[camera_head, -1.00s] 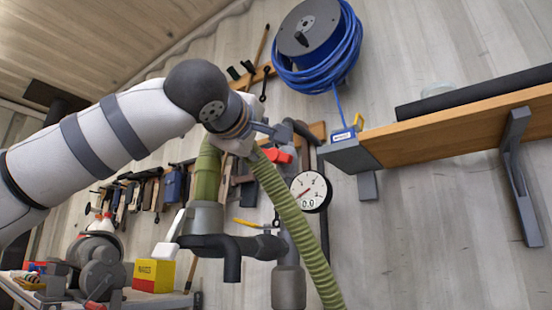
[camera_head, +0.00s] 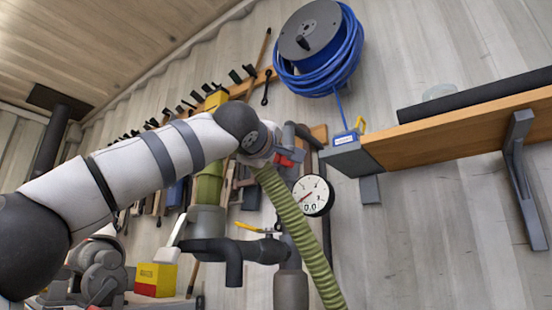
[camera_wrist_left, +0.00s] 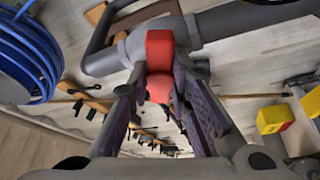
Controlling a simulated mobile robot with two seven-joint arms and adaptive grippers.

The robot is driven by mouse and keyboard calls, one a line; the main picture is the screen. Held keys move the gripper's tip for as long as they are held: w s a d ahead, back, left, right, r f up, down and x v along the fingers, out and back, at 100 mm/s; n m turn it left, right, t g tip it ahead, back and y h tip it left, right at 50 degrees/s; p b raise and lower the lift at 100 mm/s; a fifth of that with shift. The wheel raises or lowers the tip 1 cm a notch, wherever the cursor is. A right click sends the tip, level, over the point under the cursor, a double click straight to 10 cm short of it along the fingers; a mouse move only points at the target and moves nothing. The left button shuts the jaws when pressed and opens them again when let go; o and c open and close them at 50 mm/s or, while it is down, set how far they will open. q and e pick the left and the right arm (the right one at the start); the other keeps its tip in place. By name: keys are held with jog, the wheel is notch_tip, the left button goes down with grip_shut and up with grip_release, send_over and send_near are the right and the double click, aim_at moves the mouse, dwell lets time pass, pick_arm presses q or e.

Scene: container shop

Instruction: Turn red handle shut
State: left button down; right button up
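The red handle (camera_head: 290,159) sits on grey pipework on the wall, just left of the shelf end in the head view. My left gripper (camera_head: 270,153) is at the handle and hides part of it. In the left wrist view, the red handle (camera_wrist_left: 160,58) lies between the two fingertips of my left gripper (camera_wrist_left: 160,84). The fingers are spread, one on each side of it; I cannot tell whether they touch it. The grey pipe (camera_wrist_left: 108,58) runs behind the handle. My right gripper is not in view.
A round gauge (camera_head: 313,195) and a green ribbed hose (camera_head: 290,215) are close below the gripper. A blue hose reel (camera_head: 318,48) hangs above. A wooden shelf (camera_head: 450,132) juts out at right. Tools hang on the wall behind my arm.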

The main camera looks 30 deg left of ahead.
pick_arm(q)
jog(key=n, duration=0.1)
jog(key=n+g, duration=0.1)
jog(key=n, duration=0.2)
jog(key=shift+r+n+g, duration=0.3)
jog(key=shift+n+g, duration=0.1)
jog(key=c, duration=1.5)
grip_release()
jog(key=shift+s+d, duration=0.1)
jog(key=shift+s, duration=0.05)
jog(key=v, duration=1.1)
jog(key=shift+s+d, duration=0.15)
jog(key=shift+s, duration=0.2)
